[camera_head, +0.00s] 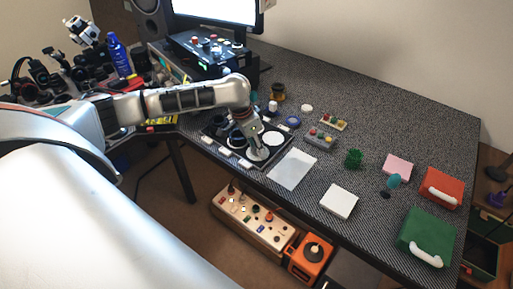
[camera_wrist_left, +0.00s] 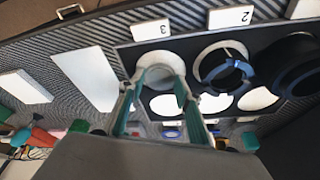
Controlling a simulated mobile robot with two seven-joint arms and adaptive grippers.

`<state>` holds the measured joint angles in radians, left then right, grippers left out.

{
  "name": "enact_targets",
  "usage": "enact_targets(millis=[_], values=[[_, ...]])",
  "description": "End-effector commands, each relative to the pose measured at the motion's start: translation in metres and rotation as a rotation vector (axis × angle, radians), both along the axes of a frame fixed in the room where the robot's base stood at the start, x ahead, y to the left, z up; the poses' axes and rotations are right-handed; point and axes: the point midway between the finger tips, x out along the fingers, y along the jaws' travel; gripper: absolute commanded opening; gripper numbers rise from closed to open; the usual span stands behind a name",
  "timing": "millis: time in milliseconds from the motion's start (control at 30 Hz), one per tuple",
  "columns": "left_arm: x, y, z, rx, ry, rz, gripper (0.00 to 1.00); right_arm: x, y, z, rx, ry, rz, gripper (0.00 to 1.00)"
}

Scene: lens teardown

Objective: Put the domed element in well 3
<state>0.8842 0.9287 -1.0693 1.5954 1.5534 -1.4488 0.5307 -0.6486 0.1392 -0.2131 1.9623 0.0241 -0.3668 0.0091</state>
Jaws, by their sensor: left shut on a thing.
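My left gripper (camera_head: 258,152) is over the near right end of the black tray (camera_head: 284,150). In the left wrist view its green-padded fingers (camera_wrist_left: 160,84) are closed about a pale, round, ring-rimmed piece (camera_wrist_left: 160,53), apparently the domed element; its dome cannot be made out. The piece is at well 3, beside the label card "3" (camera_wrist_left: 151,30). I cannot tell whether it is seated or just above. The well beside the "2" card (camera_wrist_left: 230,19) holds a dark ring with a pale rim (camera_wrist_left: 224,66). My right gripper is not in view.
A flat white sheet (camera_head: 293,169) and white block (camera_head: 339,201) lie right of the tray. A grey button box (camera_head: 319,140) stands behind the sheet.

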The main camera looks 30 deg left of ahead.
Motion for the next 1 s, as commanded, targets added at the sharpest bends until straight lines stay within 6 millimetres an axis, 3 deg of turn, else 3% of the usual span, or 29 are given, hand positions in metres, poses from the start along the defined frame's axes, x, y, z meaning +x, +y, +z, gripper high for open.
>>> enact_targets(millis=[400,433,467,867,1000], values=[[0.0,0.0,-0.005,0.0,-0.001,0.002,0.12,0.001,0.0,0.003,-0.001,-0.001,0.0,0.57],[0.0,0.001,-0.005,0.0,-0.001,0.002,0.41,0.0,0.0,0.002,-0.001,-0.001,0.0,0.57],[0.0,0.001,-0.005,0.0,-0.001,0.001,0.49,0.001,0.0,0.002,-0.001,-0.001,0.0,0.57],[0.001,0.001,-0.004,0.001,-0.002,0.001,0.5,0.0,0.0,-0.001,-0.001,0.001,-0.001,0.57],[-0.002,0.003,0.013,0.001,-0.004,0.002,0.5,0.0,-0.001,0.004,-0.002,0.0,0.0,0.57]])
